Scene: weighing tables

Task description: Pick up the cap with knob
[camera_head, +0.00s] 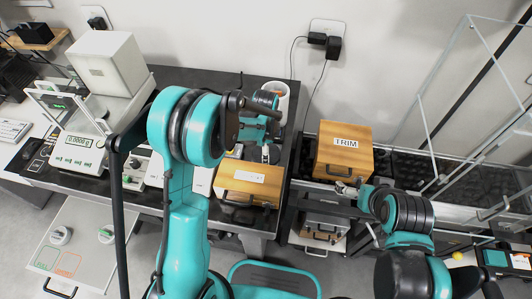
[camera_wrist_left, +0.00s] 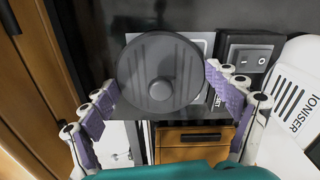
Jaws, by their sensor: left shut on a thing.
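The wooden TRIM box (camera_head: 345,140) stands right of a labelled wooden box (camera_head: 248,177). A balance (camera_head: 78,154) reads 0.0000 g at left. The wrist view shows a white ioniser (camera_wrist_left: 290,95) and a rocker switch (camera_wrist_left: 249,57) close to the cap. A glass-like frame (camera_head: 470,110) stands right.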

